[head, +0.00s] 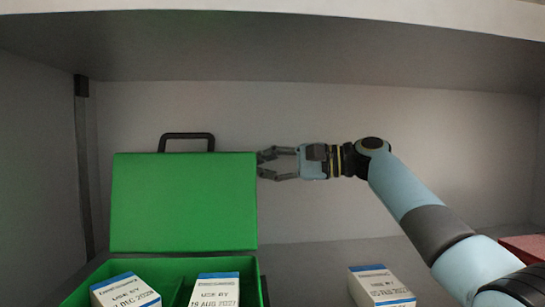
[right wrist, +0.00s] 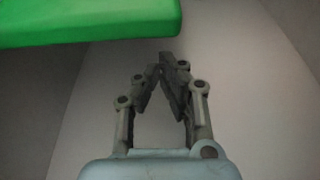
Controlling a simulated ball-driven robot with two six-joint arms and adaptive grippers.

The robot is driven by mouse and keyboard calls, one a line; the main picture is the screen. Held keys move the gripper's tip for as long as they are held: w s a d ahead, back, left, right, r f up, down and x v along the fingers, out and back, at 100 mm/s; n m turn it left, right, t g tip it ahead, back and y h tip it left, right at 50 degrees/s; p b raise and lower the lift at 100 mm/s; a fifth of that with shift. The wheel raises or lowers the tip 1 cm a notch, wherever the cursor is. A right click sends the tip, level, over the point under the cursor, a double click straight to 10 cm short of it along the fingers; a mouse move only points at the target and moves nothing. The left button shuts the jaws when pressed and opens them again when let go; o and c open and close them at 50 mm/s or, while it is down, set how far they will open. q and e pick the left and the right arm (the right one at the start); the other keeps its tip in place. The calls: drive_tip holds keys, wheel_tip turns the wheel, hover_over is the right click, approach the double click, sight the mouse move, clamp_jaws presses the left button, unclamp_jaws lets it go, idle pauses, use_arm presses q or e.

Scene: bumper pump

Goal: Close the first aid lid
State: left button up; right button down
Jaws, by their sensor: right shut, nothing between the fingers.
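A green first aid case stands open at the lower left of the head view. Its lid (head: 184,202) stands upright at the back, with a dark handle (head: 186,136) on its top edge. Its green base (head: 178,276) holds two white and blue boxes. My right gripper (head: 260,164) is shut and empty, its fingertips at the lid's upper right edge. I cannot tell whether they touch. In the right wrist view the lid (right wrist: 90,20) crosses the upper left, and the shut fingertips (right wrist: 164,64) are just beyond its lower edge. My left gripper is not in view.
Boxes (head: 125,291) and (head: 216,289) sit inside the base. Another white and blue box (head: 380,285) stands on the shelf to the right. A red object (head: 526,246) lies at the far right. A shelf board (head: 290,45) hangs overhead, and a wall closes the back.

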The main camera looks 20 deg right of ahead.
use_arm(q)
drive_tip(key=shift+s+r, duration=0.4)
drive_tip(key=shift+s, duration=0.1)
use_arm(e)
drive_tip(key=shift+s+a+r, duration=0.15)
drive_tip(key=shift+s+r, duration=0.05)
drive_tip(key=shift+s, duration=0.6)
drive_tip(key=shift+s, duration=0.1)
